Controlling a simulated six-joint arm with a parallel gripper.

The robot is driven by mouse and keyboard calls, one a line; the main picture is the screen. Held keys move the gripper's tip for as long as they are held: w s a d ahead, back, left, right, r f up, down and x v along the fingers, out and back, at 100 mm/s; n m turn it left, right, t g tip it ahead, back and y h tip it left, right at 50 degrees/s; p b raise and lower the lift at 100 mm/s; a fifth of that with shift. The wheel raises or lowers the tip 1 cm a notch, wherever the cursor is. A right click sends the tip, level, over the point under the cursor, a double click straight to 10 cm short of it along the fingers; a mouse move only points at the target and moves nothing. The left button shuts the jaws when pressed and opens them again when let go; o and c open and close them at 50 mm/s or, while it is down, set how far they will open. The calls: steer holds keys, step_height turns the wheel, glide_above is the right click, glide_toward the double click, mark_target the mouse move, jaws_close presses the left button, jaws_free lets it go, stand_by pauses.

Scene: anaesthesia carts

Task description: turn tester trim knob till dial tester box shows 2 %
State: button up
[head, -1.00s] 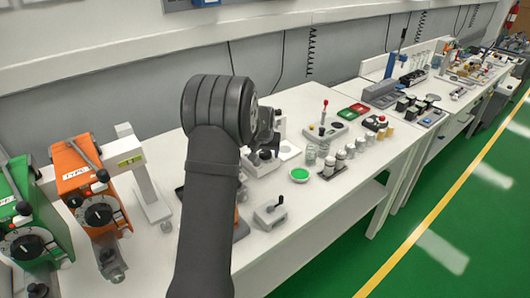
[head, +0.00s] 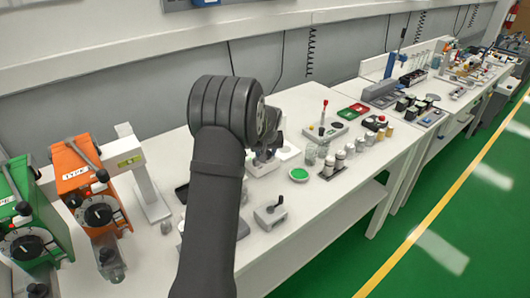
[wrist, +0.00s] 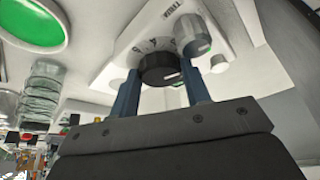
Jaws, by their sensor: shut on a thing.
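In the wrist view, a black round trim knob (wrist: 158,70) with a white mark sits on a white tester panel (wrist: 134,40) with printed lettering. My gripper (wrist: 162,80) has one blue finger on each side of this knob and is shut on it. A grey knob (wrist: 193,34) stands close beside the right finger. In the head view, the white tester box (head: 260,167) shows only partly, behind my arm and gripper. I cannot make out a dial reading in either view.
A green round pad (head: 299,174) and a grey block with a lever (head: 270,212) are near the box. Several vials (head: 340,160) and a red-topped joystick box (head: 325,130) stand to the right. Orange (head: 80,170) and green (head: 25,225) vaporizers stand at left.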

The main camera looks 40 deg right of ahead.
steer(key=shift+n, duration=0.5)
steer(key=o, duration=1)
steer(key=v, duration=1.7)
steer(key=shift+s+d+r, duration=0.2)
steer(key=shift+s+d, duration=0.05)
steer(key=shift+d, duration=0.05)
steer(key=shift+f, duration=0.1)
